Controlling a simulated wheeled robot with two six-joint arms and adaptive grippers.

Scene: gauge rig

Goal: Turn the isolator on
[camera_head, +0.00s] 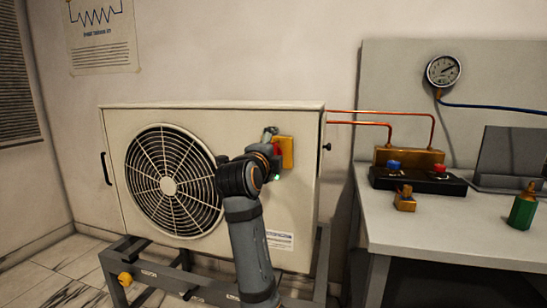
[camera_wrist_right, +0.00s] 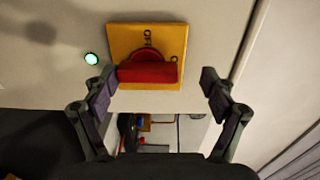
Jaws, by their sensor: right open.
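The isolator is a yellow plate (camera_head: 287,150) with a red handle on the front of the beige cabinet, near its right side. In the right wrist view the yellow plate (camera_wrist_right: 118,42) carries dark lettering and a red bar handle (camera_wrist_right: 148,73), which lies level across the picture. My right gripper (camera_wrist_right: 160,84) is open, with one finger on either side of the handle. The left-hand finger is close to the handle's end; I cannot tell if it touches. A clear gap shows on the other side. In the head view my right gripper (camera_head: 271,147) partly covers the isolator. My left gripper is out of view.
A lit green lamp (camera_wrist_right: 91,58) sits beside the plate. The cabinet (camera_head: 225,111) has a round fan grille (camera_head: 168,186) and stands on a grey frame. Copper pipes (camera_head: 380,113) lead right to a manifold, near a gauge (camera_head: 443,70) and a workbench (camera_head: 440,230).

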